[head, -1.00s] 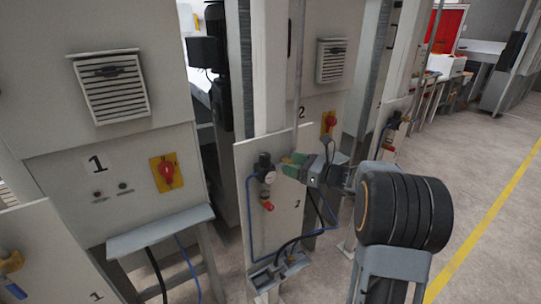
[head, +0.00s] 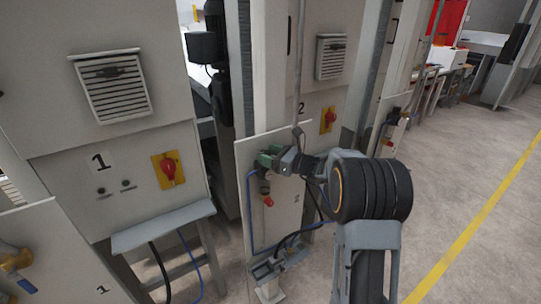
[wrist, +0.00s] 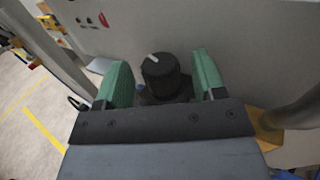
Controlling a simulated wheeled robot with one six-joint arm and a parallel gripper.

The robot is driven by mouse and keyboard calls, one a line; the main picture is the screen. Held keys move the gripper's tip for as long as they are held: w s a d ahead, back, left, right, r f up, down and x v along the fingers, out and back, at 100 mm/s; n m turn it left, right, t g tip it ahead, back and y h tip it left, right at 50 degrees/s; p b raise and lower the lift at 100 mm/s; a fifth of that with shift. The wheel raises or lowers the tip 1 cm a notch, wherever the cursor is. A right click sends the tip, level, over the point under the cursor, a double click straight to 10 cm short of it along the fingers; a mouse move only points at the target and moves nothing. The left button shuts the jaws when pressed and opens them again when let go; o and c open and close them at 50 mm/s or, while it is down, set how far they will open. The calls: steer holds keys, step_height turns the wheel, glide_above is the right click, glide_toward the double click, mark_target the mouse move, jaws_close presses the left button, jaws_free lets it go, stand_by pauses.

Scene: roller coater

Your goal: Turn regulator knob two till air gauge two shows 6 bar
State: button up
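The black regulator knob (wrist: 160,72) with a pale pointer mark stands between the two green fingers of my gripper (wrist: 162,80) in the wrist view. Gaps show on both sides of the knob, so the fingers are apart from it. In the head view my gripper (head: 268,157) is at the top of the regulator on the panel marked 2 (head: 290,205). It hides the knob and the air gauge there. The regulator's lower body (head: 264,186) and a red valve handle (head: 269,202) show below it. The gauge reading cannot be seen.
Machine 1's cabinet with a red switch (head: 169,168) stands at left. A grey post (wrist: 296,112) is close on the right in the wrist view. Open floor (head: 440,180) lies at right.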

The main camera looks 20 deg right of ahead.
steer(key=c, duration=0.8)
steer(key=shift+c, duration=0.2)
steer(key=shift+f+t+b, duration=0.1)
steer(key=shift+t+b, duration=0.2)
steer(key=shift+b, duration=0.2)
